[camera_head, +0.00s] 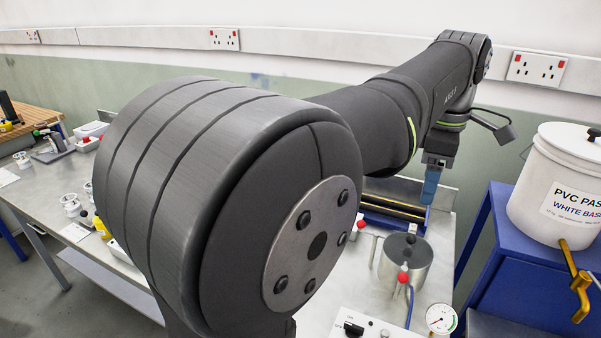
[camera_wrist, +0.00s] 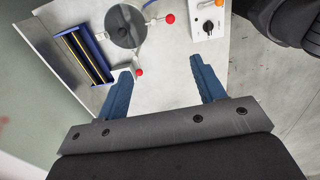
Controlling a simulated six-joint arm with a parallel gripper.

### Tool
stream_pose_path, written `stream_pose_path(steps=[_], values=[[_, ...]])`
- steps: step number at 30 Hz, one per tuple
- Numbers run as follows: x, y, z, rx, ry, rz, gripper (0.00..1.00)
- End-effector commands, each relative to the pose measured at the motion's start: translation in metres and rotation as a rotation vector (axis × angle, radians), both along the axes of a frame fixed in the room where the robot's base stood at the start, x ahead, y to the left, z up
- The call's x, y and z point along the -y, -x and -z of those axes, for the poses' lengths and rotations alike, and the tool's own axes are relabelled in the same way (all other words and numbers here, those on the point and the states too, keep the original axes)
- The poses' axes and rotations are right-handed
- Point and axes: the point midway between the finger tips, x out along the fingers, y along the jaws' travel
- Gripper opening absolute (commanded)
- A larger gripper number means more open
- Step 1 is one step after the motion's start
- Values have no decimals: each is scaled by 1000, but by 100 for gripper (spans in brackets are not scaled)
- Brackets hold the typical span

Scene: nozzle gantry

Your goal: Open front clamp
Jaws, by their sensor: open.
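A grey cylindrical vessel with a dark lid (camera_head: 405,262) stands on the metal bench and also shows in the wrist view (camera_wrist: 124,27). In the wrist view one red knob (camera_wrist: 139,72) lies close to the left fingertip and another (camera_wrist: 170,18) lies farther off. I cannot tell for certain which is the front clamp. My gripper (camera_wrist: 161,66) has its two blue fingers apart and empty; in the head view it (camera_head: 430,187) hangs above the bench behind the vessel.
A blue tray with yellow rails (camera_head: 392,208) lies behind the vessel. A control box (camera_head: 375,326) and pressure gauge (camera_head: 441,318) are in front. A white paste bucket (camera_head: 550,190) stands on a blue stand at right. My arm hides much of the bench.

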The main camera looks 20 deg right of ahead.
Motion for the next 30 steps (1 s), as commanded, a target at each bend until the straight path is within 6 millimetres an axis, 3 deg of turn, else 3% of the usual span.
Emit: stream_pose_path(steps=[1,3,7,12,16,24,30], values=[[0,0,0,0,0,0,53],[0,-1,2,-5,-2,1,41],[-6,-7,25,-78,-27,27,41],[-30,-24,95,-353,-37,115,41],[-55,-32,147,-608,60,175,41],[-103,-48,216,-971,539,188,41],[-134,-67,243,-996,985,107,41]])
